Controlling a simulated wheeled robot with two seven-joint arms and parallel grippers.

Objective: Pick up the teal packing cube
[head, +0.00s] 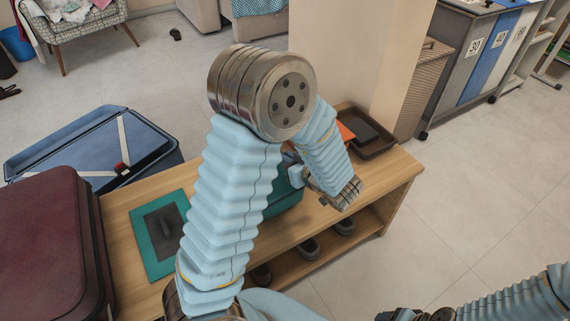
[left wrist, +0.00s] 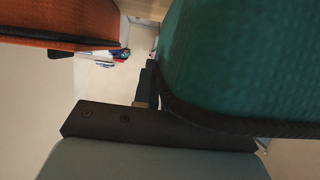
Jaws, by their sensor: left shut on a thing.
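The teal packing cube (head: 285,196) is on the wooden bench, largely hidden behind my left arm in the head view. In the left wrist view the teal packing cube (left wrist: 240,60) fills the upper right, with a dark piped edge along its bottom. My left gripper (head: 296,173) is at the cube's right side, mostly covered by my arm. In the left wrist view the dark finger of my left gripper (left wrist: 148,90) is against the cube, and the gripper is shut on it. Whether the cube is clear of the bench is hidden.
The wooden bench (head: 398,179) holds a flat teal piece with a dark panel (head: 148,245), a dark tray (head: 375,146) and an orange item (head: 346,132). A maroon suitcase (head: 50,235) and open blue suitcase (head: 75,140) stand left. Shoes are on the lower shelf.

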